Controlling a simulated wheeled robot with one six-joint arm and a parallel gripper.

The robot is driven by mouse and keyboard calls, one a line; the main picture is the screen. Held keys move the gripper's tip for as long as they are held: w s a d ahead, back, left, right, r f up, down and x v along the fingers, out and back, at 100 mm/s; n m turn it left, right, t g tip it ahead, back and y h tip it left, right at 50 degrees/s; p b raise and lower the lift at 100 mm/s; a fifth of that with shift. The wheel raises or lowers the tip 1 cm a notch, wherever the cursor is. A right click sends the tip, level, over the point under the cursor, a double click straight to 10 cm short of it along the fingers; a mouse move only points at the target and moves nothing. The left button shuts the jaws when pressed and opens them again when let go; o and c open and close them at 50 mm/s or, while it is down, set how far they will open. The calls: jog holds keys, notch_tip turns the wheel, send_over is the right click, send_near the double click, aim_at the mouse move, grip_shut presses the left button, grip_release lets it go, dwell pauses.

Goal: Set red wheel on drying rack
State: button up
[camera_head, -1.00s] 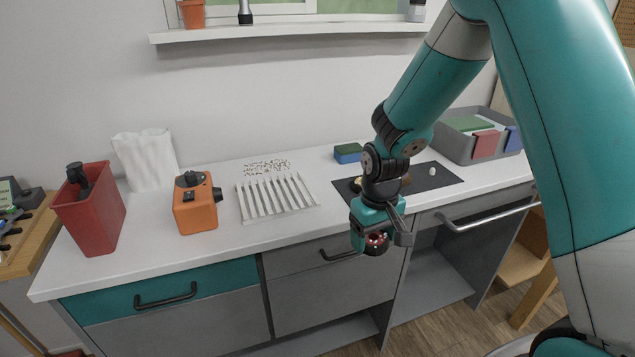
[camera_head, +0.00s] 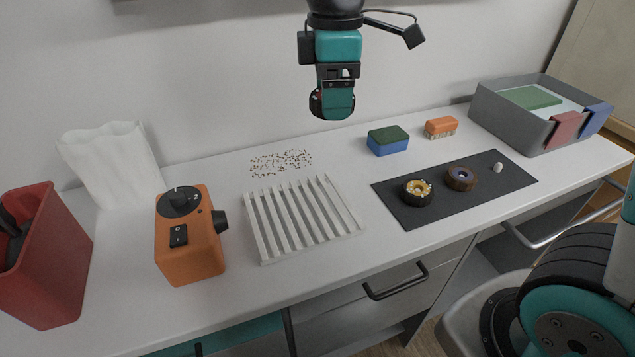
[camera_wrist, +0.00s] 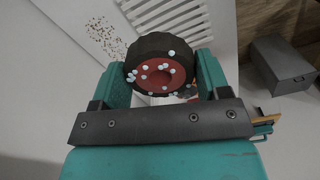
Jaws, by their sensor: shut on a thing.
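My gripper (camera_head: 333,103) hangs above the counter, behind and above the drying rack in the head view. It is shut on the red wheel (camera_wrist: 160,76), a black tyre with a red hub dotted with pale blue droplets. In the wrist view the wheel sits between the two teal fingers. In the head view only a dark edge of the wheel (camera_head: 315,103) shows beside the gripper. The white slatted drying rack (camera_head: 262,252) lies flat on the counter, with nothing on it. Its slats also show at the top of the wrist view (camera_wrist: 172,12).
An orange device (camera_head: 190,245) stands left of the rack. A dark mat (camera_head: 420,212) with a yellow-hub wheel (camera_head: 417,192) and another wheel (camera_head: 461,178) lies to the right. Brown crumbs (camera_head: 280,162) lie behind the rack. A sponge (camera_head: 388,141), brush (camera_head: 440,127) and grey bin (camera_head: 505,115) stand farther right.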

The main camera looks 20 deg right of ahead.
aim_at(328, 202)
notch_tip(328, 202, down, 20)
jog(key=shift+w+r+b, duration=0.15)
jog(key=shift+r+b, duration=0.05)
jog(key=shift+b, duration=0.3)
jog(key=shift+f, duration=0.25)
jog(key=o, duration=0.9)
jog(key=shift+r, duration=0.1)
jog(key=shift+r, duration=0.1)
